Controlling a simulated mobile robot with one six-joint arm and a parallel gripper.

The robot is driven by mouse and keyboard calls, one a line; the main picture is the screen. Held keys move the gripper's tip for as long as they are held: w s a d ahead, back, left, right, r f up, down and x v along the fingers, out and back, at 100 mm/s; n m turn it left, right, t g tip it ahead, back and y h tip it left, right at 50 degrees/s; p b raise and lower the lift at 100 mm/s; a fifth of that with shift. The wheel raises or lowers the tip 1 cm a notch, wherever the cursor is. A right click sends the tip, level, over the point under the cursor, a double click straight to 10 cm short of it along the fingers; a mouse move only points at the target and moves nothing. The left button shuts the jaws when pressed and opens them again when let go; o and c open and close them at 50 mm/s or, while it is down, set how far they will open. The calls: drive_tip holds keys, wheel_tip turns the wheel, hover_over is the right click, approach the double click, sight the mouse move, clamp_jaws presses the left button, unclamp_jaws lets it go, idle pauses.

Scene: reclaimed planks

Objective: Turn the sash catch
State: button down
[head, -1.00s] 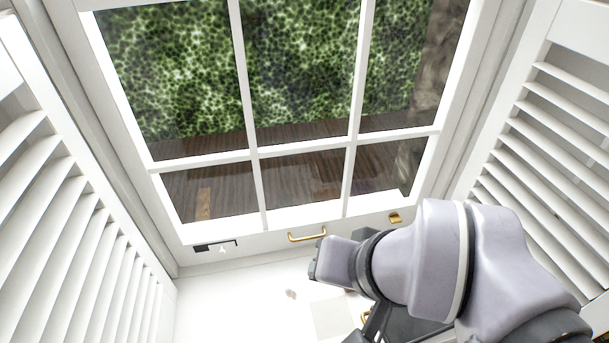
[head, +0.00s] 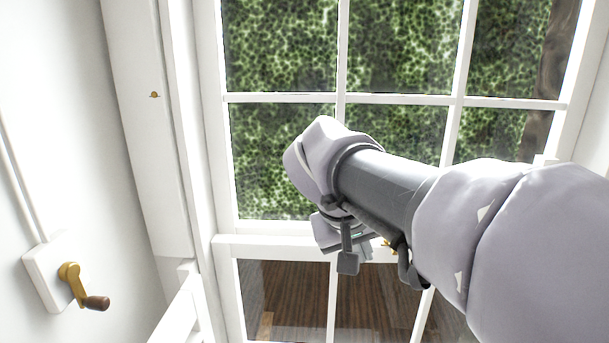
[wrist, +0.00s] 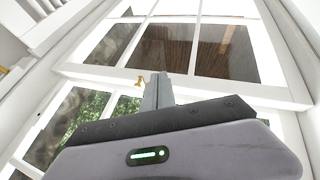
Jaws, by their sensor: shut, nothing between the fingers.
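The brass sash catch (head: 388,243) sits on the white rail between the upper and lower panes. In the head view my arm hides most of it. In the wrist view the small brass catch (wrist: 139,81) shows just left of my fingertips, on the white rail. My gripper (wrist: 159,78) is shut and empty, its fingers pointing at the rail close beside the catch. I cannot tell whether they touch it. In the head view my gripper (head: 347,258) hangs in front of the rail, its fingertips hard to make out.
A brass crank (head: 75,285) with a wooden knob is on a white box at the left wall. A small brass fitting (head: 154,95) is on the left frame. White glazing bars (head: 285,98) cross the window. A slatted shutter (wrist: 40,20) stands at the wrist view's upper left.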

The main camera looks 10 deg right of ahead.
drive_tip(key=shift+h, duration=0.4)
drive_tip(key=r, duration=0.1)
drive_tip(key=w+r+p, duration=0.1)
drive_tip(key=w+r, duration=0.1)
drive_tip(key=r, duration=0.1)
drive_tip(key=shift+w+a, duration=0.25)
drive_tip(key=shift+a, duration=0.1)
drive_tip(key=w+d+f+p, duration=0.2)
drive_tip(key=w+d+f, duration=0.3)
drive_tip(key=d+f, duration=0.3)
